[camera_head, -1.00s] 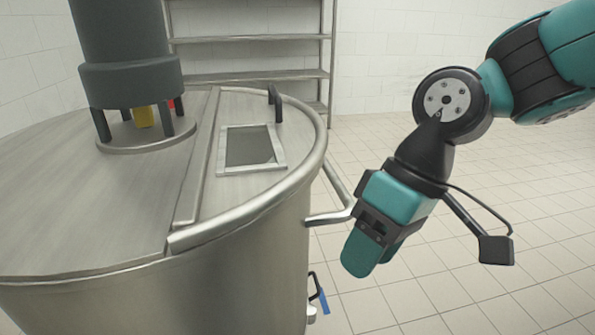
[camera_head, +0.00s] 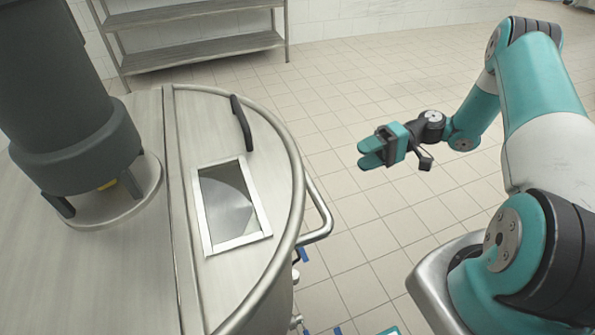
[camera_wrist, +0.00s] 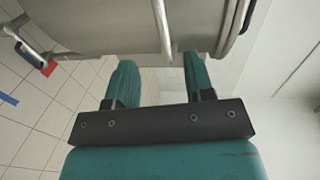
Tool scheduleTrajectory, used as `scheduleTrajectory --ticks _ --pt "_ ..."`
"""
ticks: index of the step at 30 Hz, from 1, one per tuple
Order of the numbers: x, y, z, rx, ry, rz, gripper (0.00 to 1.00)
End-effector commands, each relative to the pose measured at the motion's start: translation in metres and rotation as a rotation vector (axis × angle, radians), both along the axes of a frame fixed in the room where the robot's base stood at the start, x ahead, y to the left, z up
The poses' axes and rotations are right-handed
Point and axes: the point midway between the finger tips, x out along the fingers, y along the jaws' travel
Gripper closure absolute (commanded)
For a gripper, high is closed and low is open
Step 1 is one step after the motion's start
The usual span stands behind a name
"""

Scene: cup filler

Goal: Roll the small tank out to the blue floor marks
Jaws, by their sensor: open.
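A steel tank (camera_head: 285,190) fills the left of the head view, with a flat lid, a lid window (camera_head: 233,205) and a tubular side handle (camera_head: 322,215). Only this one tank shows there. My gripper (camera_head: 364,154) is open and empty, over the floor to the right of the tank and apart from it. In the wrist view the open jaws (camera_wrist: 160,78) stand apart, with a steel wall (camera_wrist: 95,25) and a vertical bar beyond them. A blue strip (camera_wrist: 8,98) lies on the floor at the left there. Blue bits near the tank's lower side in the head view are partly cut off.
A dark motor housing (camera_head: 75,155) stands on the lid, with a black lid handle (camera_head: 242,123) nearby. A steel shelf rack (camera_head: 195,50) stands at the back wall. Tiled floor (camera_head: 400,215) is open right of the tank. A small red part (camera_wrist: 48,68) shows near the steel wall.

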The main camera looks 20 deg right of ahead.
Motion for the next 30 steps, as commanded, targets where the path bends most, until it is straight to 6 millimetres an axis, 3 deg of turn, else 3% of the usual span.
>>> scheduleTrajectory --ticks 5,21,30 --pt "-0.001 0.028 -0.004 0.001 0.006 0.005 0.52" --pt "-0.001 0.143 -0.027 -0.001 0.004 0.006 0.52" --pt "-0.001 0.167 -0.033 -0.002 0.003 0.003 0.52"
